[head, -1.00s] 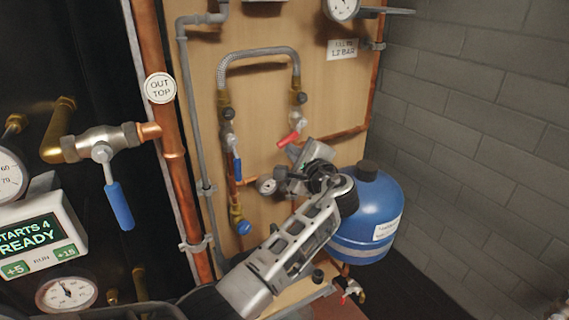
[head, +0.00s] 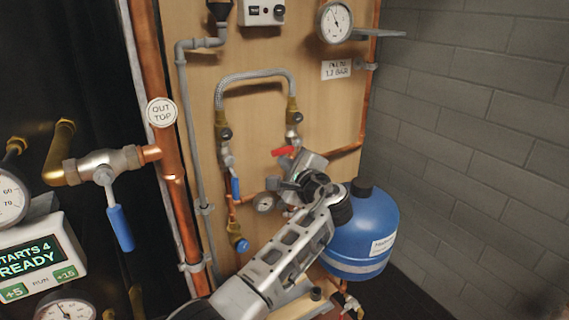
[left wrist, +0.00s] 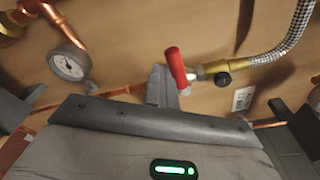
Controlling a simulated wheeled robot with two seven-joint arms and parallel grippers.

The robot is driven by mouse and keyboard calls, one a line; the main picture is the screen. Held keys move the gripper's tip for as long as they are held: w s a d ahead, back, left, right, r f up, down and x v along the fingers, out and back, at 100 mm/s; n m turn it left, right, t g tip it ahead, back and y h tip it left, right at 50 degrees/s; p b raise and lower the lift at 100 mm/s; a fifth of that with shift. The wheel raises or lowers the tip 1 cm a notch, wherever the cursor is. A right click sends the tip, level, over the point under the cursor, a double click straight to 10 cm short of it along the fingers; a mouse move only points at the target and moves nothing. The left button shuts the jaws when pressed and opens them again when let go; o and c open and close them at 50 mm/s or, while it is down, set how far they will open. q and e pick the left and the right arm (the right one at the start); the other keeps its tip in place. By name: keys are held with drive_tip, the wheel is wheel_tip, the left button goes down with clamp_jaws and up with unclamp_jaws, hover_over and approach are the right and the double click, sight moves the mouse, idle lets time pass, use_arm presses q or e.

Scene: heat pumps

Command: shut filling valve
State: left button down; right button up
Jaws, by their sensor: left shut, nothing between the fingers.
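The valve with the red lever (head: 283,151) is on the right leg of the braided hose loop (head: 258,76), below a brass fitting (head: 293,117). Its lever lies nearly level, across the vertical pipe. A second valve on the left leg has a blue lever (head: 236,187) hanging down along its pipe. My left gripper (head: 290,178) is shut and empty, just below the red lever. In the left wrist view the shut fingers (left wrist: 162,84) are right beside the red lever (left wrist: 177,67); I cannot tell whether they touch. My right gripper is not in view.
A small gauge (head: 264,203) is left of my gripper. A blue vessel (head: 362,233) stands close on the right. A copper pipe (head: 164,170) and a blue-handled valve (head: 120,228) are at left. A larger gauge (head: 336,22) is above. Free room lies before the grey wall (head: 470,110).

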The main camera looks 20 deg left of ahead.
use_arm(q)
drive_tip(key=shift+a+r, duration=0.1)
drive_tip(key=shift+r, duration=0.2)
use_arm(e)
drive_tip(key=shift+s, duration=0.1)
